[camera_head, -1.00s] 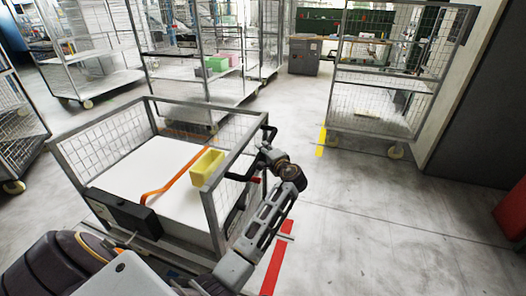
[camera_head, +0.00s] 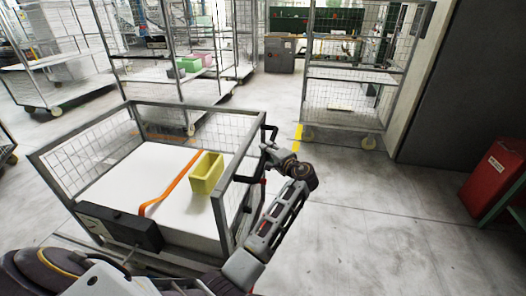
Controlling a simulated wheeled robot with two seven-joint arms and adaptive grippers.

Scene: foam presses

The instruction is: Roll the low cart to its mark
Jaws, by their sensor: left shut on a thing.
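The low cart (camera_head: 133,107) is a grey frame with mesh sides and a white load or deck, in the lower left of the head view. An orange strap (camera_head: 172,184) and a yellow open bin (camera_head: 206,174) lie on the white surface. My right gripper is not in view.
A tall mesh cart (camera_head: 345,108) stands beyond the yellow strip, beside a dark wall. More tall mesh carts (camera_head: 160,77) stand behind the low cart. A red box (camera_head: 494,174) is at the right edge. The grey floor (camera_head: 385,225) at right is clear.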

